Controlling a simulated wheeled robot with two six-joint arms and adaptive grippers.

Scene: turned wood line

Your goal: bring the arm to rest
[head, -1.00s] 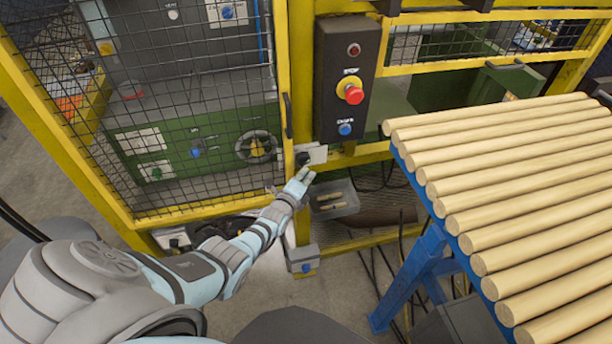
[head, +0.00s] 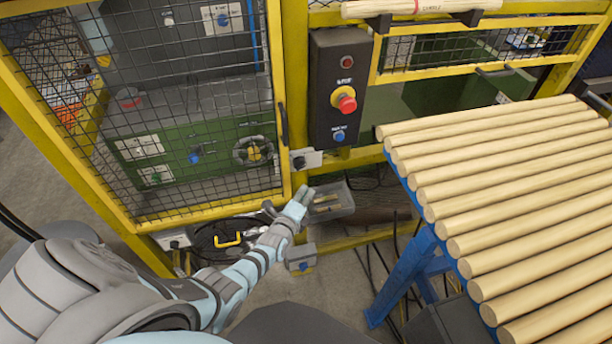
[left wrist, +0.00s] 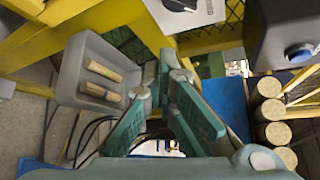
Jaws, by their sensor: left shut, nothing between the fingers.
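My left gripper (head: 303,197) reaches in from the left and is in front of the yellow guard frame, below the gate latch (head: 306,159). Its fingers are shut and empty. In the left wrist view the gripper (left wrist: 170,72) has its green finger pads converging, with nothing between the tips. A grey bin (head: 347,203) with a few short wood pieces is just beyond the fingertips; it also shows in the left wrist view (left wrist: 98,47). I cannot tell whether the fingers touch it. My right gripper is not in view.
A dark control box (head: 325,85) with a red stop button (head: 344,100) hangs above the gripper. A blue rack (head: 412,265) of long dowels stands at right. A mesh gate (head: 200,120) fills the left. A grey box (head: 300,258) is below the gripper.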

